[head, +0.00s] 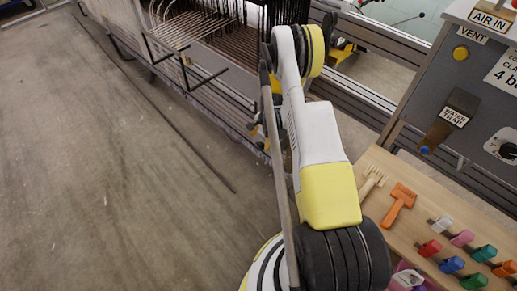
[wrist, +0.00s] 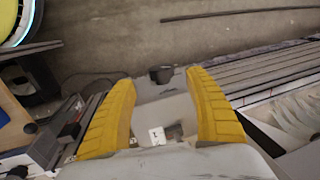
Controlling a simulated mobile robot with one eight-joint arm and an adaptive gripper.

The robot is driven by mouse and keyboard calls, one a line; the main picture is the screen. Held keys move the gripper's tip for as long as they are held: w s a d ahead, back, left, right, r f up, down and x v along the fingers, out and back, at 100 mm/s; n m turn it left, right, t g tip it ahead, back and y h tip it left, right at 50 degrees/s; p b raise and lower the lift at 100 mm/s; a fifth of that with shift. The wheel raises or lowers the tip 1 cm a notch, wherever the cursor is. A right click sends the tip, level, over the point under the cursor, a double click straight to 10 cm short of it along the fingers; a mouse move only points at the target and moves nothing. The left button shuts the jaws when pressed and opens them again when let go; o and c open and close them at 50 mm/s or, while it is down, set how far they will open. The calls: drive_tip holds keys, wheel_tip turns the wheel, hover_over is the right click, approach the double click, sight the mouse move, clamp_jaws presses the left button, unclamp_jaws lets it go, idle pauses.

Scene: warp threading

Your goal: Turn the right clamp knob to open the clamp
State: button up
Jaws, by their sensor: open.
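In the wrist view, my gripper (wrist: 158,80) has its two yellow fingers spread apart. A small dark knob (wrist: 160,75) shows in the gap near the fingertips, with a grey surface below it. It looks like a clamp knob, but I cannot tell for sure that it is the right clamp's. The fingers stand to either side of it, and I see no contact. In the head view, my arm covers the middle, and the gripper and knob are mostly hidden behind it.
A loom frame with dark threads (head: 285,12) and wire racks (head: 185,28) stands at the back. A grey control panel (head: 470,75) is at the right. A wooden shelf (head: 405,235) below it holds an orange tool (head: 398,203) and several coloured clips.

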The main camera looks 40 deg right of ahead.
sight(259, 145)
drive_tip(key=f, duration=0.2)
drive_tip(key=w+f+b, duration=0.1)
drive_tip(key=f, duration=0.1)
drive_tip(key=f+b, duration=0.1)
drive_tip(key=f, duration=0.2)
drive_tip(key=shift+w+a, duration=0.1)
drive_tip(key=shift+w, duration=0.15)
